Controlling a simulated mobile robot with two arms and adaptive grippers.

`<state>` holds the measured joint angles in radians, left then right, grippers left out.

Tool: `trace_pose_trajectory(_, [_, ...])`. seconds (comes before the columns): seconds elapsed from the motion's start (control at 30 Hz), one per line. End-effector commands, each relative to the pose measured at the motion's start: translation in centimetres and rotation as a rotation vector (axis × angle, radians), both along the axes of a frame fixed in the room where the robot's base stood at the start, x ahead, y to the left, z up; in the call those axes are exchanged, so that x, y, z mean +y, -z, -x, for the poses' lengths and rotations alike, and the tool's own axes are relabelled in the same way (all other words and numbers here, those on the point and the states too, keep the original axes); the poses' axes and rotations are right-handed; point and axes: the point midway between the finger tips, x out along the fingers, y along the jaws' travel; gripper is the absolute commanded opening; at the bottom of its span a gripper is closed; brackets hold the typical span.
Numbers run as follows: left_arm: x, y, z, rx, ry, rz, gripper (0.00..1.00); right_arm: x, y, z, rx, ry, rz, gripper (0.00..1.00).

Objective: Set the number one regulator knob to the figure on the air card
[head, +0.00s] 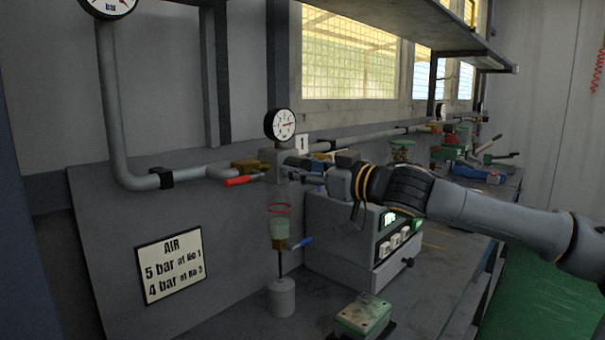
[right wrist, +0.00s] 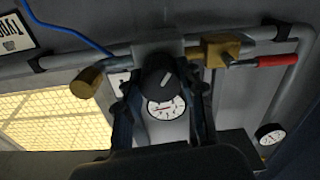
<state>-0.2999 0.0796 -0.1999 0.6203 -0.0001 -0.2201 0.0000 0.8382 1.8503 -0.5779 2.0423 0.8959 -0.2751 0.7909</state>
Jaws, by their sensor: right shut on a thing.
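The air card (head: 171,265) is fixed to the grey panel and reads "AIR, 5 bar at No 1, 4 bar at No 3". The number one regulator (head: 272,158) sits on the pipe beside a plate marked 1 (head: 302,143). Its round white gauge (head: 279,125) stands on top, needle pointing right; the figures are too small to read. The dark regulator knob (right wrist: 158,84), with a pale pointer mark, shows in the right wrist view. My right gripper (head: 303,170) is shut on it, a finger at each side. In the head view the gripper mostly hides the knob. My left gripper is not in view.
A red-handled valve (head: 242,181) is left of the regulator. Below hang a filter bowl (head: 279,225) and a blue lever (head: 299,243). A grey box with a green display (head: 388,218) stands under my right arm. A green-topped block (head: 362,314) lies on the bench.

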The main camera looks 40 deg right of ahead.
Motion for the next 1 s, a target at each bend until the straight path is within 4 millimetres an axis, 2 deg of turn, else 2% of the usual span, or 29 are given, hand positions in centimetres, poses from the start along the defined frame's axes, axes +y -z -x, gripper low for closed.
trace_pose_trajectory(0.33, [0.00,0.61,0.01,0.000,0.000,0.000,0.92,0.06,0.18,-0.02,0.014,-0.001,-0.140,0.07])
trace_pose_trajectory(0.87, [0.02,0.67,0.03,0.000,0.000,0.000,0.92,0.08,0.20,-0.03,0.017,-0.001,-0.163,0.07])
trace_pose_trajectory(0.9, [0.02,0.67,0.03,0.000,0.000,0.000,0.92,0.07,0.19,-0.03,0.017,-0.001,-0.162,0.43])
trace_pose_trajectory(1.0, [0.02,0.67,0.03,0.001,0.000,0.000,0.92,0.07,0.16,-0.02,0.017,-0.001,-0.162,0.62])
